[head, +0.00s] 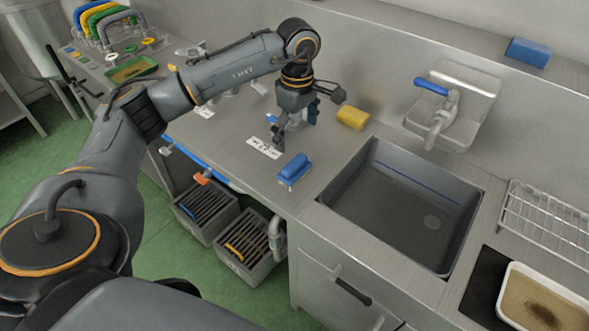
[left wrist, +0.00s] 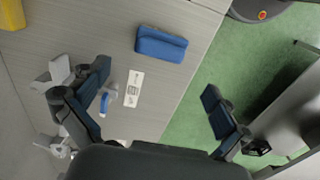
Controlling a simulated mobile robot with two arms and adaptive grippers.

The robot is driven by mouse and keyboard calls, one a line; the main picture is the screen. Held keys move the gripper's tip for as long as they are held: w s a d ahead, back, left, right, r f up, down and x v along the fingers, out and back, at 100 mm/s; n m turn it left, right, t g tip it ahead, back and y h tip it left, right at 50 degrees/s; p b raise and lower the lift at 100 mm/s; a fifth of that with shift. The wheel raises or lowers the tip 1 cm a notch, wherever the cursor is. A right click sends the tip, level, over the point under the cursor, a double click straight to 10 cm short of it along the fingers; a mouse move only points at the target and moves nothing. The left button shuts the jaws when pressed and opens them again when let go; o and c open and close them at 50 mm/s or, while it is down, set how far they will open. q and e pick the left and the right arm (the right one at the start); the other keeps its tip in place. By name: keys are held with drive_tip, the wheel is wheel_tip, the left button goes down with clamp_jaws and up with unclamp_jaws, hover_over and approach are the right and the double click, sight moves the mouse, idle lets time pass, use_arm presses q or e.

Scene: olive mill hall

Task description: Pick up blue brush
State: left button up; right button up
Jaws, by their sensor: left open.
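The blue brush (head: 293,170) lies on the steel counter (head: 225,135) near its front edge, left of the sink, with pale bristles at its base. It also shows in the left wrist view (left wrist: 161,44), at upper middle. My left gripper (head: 294,130) is above the counter, behind the brush and apart from it. Its two fingers stand wide apart with nothing between them in the left wrist view (left wrist: 155,80). My right gripper is in neither view.
A white label (head: 263,147) lies left of the brush. A yellow block (head: 352,117) sits by the back wall. The sink (head: 400,205) with its blue-handled tap (head: 440,105) is to the right. Grey crates (head: 250,245) stand below the counter. A blue block (head: 528,52) is on the ledge.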

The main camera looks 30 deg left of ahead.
sight(295, 162)
use_arm(q)
wheel_tip(295, 162, down, 7)
drive_tip(key=shift+r+p, duration=0.1)
drive_tip(key=shift+p, duration=0.45)
drive_tip(key=f+p, duration=0.1)
drive_tip(key=f, duration=0.1)
drive_tip(key=f+p, duration=0.1)
drive_tip(key=f, duration=0.1)
drive_tip(key=shift+s+a+f, duration=0.15)
drive_tip(key=shift+a+f, duration=0.05)
drive_tip(key=shift+f, duration=0.5)
drive_tip(key=c, duration=0.9)
drive_tip(key=shift+c, duration=0.2)
drive_tip(key=shift+r, duration=0.1)
drive_tip(key=shift+r, duration=0.55)
drive_tip(key=s+d+r+b, duration=0.5)
drive_tip(key=s+d+r, duration=0.1)
drive_tip(key=s+r, duration=0.5)
drive_tip(key=shift+s+d+r, duration=0.3)
drive_tip(key=shift+s+r, duration=0.1)
drive_tip(key=shift+s, duration=0.25)
